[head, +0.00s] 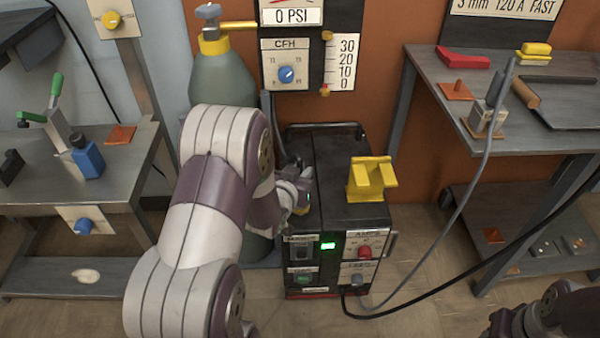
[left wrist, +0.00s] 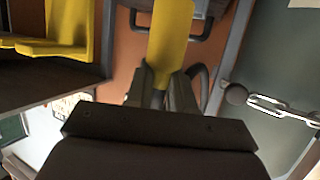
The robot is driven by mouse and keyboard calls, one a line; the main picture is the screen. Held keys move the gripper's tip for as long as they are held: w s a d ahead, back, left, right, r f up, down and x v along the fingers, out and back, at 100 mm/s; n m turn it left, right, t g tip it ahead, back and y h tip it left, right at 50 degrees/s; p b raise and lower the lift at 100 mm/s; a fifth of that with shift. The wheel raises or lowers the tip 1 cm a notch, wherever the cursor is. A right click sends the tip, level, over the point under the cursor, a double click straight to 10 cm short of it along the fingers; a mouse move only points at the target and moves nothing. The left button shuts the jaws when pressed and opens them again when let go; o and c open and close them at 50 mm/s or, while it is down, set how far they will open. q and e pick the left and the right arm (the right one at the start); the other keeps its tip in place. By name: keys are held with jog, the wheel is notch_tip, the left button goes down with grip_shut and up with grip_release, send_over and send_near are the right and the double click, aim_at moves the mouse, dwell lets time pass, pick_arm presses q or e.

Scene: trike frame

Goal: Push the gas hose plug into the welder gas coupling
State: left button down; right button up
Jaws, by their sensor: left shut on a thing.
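My left gripper (head: 302,193) is above the left part of the welder (head: 330,160), near its front edge. In the left wrist view the fingers (left wrist: 163,90) are shut on a yellow piece, which I take for the gas hose plug (left wrist: 170,38). A little of its yellow shows below the fingers in the head view (head: 302,210). A green round fitting (head: 303,279), which I take for the gas coupling, is low on the left of the welder's front panel. The plug is above it and apart from it. My right arm shows only at the bottom right; its fingers cannot be made out.
A yellow cradle (head: 371,180) stands on the welder top. A grey cable (head: 450,220) and a black cable run from the panel to the right. A gas cylinder (head: 222,85) stands behind my left arm. Benches stand left and right (head: 440,75).

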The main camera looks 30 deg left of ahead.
pick_arm(q)
jog(key=shift+f+b, duration=0.65)
jog(key=shift+f, duration=0.25)
jog(key=c, duration=0.9)
grip_release()
jog(key=shift+r, duration=0.1)
jog(key=p+v, duration=0.5)
jog(key=v, duration=0.7)
jog(key=shift+s, duration=0.35)
